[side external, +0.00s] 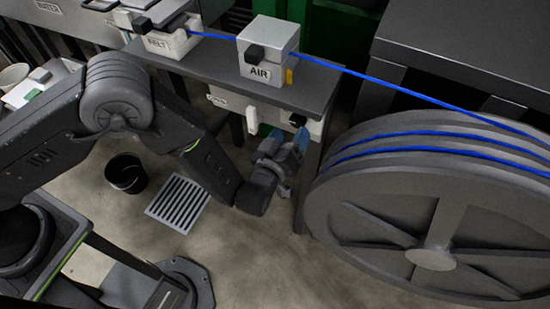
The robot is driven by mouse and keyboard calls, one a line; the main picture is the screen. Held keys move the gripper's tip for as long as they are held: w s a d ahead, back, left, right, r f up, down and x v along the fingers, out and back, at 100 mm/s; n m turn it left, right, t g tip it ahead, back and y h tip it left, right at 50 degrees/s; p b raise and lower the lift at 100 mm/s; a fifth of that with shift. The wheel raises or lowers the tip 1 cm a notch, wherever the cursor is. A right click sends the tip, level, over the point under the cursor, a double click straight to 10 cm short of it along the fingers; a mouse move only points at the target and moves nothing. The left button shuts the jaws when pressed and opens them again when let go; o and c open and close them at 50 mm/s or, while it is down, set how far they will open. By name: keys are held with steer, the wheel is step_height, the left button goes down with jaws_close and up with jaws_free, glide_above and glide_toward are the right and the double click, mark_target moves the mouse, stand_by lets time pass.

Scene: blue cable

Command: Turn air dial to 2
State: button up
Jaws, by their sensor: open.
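A pale box labelled AIR (268,62) stands on the grey bench, with a black knob (254,53) on its front left and a small yellow part on its right side. No dial numbers can be read, so the setting cannot be told. My gripper (298,142) is open, low in front of the bench's right end, below and to the right of the AIR box and apart from it. Its blue-tinted fingers point up and right, close to a white fitting (315,127) under the bench top; whether they touch it cannot be told.
The blue cable (385,80) runs from the BELT unit (165,40) past the AIR box to the large grey reel (420,215) at right. A dark table (470,45) stands behind the reel. A black bin (127,173) and a floor grate (178,203) are below my arm.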

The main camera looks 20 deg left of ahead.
steer(key=s, duration=0.9)
steer(key=shift+s, duration=0.2)
